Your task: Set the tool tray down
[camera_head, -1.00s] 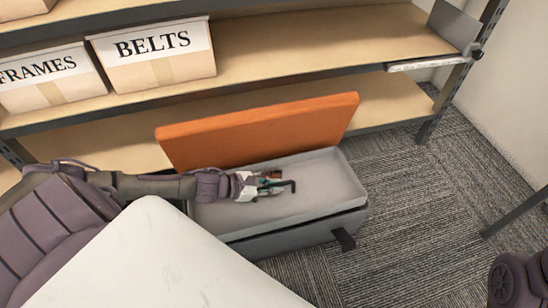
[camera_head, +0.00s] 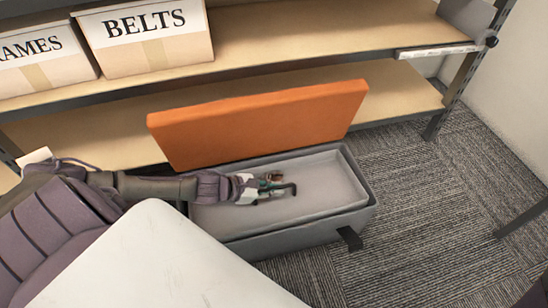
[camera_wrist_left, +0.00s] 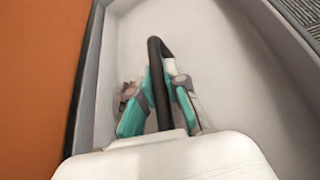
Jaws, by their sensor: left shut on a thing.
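The tool tray (camera_head: 325,178) is light grey and shallow, with a dark bar handle (camera_wrist_left: 156,75). It lies roughly level inside the open grey toolbox (camera_head: 300,237), with the box rim showing around its right end and front. I cannot tell whether it touches the bottom or a ledge. The orange lid (camera_head: 262,122) stands open behind it. My left gripper (camera_head: 278,188) is shut on the handle; in the left wrist view its teal fingers (camera_wrist_left: 158,98) are on both sides of the bar. My right gripper is not in view.
A shelf rack stands behind the toolbox, with a lower shelf (camera_head: 398,88) close behind the lid. A box labelled BELTS (camera_head: 150,48) is on the shelf above. A dark latch (camera_head: 350,238) sticks out from the box front. Carpet (camera_head: 420,215) to the right is clear.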

